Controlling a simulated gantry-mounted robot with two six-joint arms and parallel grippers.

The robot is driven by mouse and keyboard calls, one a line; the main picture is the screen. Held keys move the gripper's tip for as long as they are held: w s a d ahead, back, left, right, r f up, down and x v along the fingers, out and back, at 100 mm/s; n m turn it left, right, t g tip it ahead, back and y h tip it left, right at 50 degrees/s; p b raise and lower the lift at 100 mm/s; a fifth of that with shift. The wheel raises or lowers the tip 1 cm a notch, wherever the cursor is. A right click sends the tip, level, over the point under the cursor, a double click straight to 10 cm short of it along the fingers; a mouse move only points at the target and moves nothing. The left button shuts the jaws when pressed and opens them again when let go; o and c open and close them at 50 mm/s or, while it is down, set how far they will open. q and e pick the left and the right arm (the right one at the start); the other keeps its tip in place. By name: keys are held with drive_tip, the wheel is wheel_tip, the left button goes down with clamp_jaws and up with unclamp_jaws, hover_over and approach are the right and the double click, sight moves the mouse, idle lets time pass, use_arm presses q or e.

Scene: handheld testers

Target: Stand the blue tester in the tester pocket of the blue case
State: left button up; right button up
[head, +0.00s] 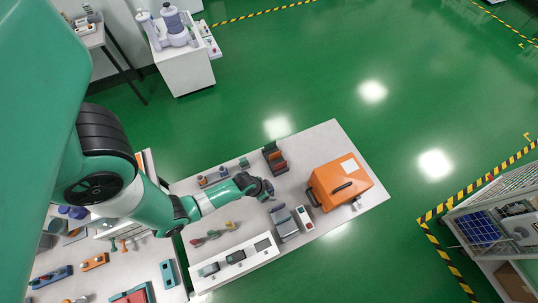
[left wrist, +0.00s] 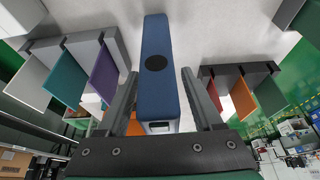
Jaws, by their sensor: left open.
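A long blue body with a dark round spot, apparently the blue tester (left wrist: 155,45), lies between the two fingers of my left gripper (left wrist: 158,90) in the left wrist view. Its near end is pale with a dark slot. The fingers are open, one on each side, with gaps showing. In the head view my left gripper (head: 266,190) is over the middle of the pale table, and it hides what is under it. I cannot make out the blue case or its tester pocket for certain. My right gripper is not in view.
An orange case (head: 340,183) stands right of my left gripper. A dark rack (head: 274,158) is behind it, a grey holder (head: 286,224) and a white-and-red device (head: 304,217) in front. A white strip (head: 232,265) carries dark devices. Another table at left holds a blue device (head: 52,276).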

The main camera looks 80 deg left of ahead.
use_arm(q)
drive_tip(key=shift+r, duration=0.3)
drive_tip(key=p+v, duration=0.7)
drive_tip(key=v, duration=0.4)
drive_tip(key=shift+r+p, duration=0.35)
drive_tip(key=shift+p, duration=0.05)
drive_tip(key=shift+s, duration=0.15)
